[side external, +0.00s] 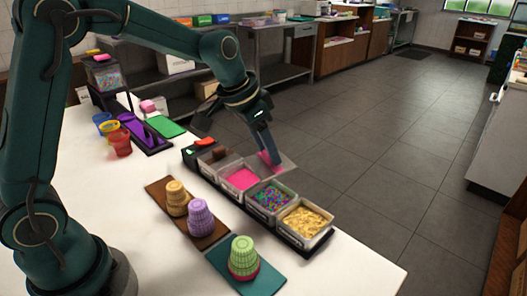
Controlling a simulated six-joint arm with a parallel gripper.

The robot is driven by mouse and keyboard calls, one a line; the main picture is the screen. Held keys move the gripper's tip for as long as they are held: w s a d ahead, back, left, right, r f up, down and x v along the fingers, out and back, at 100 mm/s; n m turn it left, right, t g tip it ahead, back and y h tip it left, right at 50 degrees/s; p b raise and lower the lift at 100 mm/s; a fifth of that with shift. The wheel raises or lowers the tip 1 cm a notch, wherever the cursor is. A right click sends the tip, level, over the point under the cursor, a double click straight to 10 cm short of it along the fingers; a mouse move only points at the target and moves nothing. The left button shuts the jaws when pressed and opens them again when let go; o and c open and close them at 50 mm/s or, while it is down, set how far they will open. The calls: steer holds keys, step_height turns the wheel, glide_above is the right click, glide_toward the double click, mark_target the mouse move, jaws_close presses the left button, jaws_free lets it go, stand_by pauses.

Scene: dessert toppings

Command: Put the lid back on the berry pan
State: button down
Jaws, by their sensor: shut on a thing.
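A row of open pans stands in a dark rack along the counter's far edge. The pan with the bright pink filling (241,179) looks like the berry pan; no label can be read. It is uncovered. My gripper (267,153) points down, shut on a pale translucent lid (287,166) with some pink at the grip. The lid is held tilted beside the pink pan, on its far right side and behind the sprinkle pan. It appears apart from the pans. My fingers hide part of the lid.
Beside the pink pan are a pan with brown contents (216,158), a multicoloured sprinkle pan (270,198) and a golden flake pan (305,220). Stacked cups stand on a brown mat (158,190) and a green mat (262,282) in front. The white counter (100,206) has bare room at left.

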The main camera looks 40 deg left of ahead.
steer(key=s+a+n+y, duration=0.1)
steer(key=a+n, duration=0.2)
steer(key=a, duration=0.4)
steer(key=shift+s+d+f, duration=0.1)
steer(key=shift+f, duration=1.1)
steer(key=shift+s+d+f, duration=0.1)
steer(key=shift+f, duration=1.1)
steer(key=shift+f, duration=0.5)
jaws_free()
stand_by(0.3)
step_height(320, 180, up, 7)
stand_by(1.2)
steer(key=shift+c, duration=0.3)
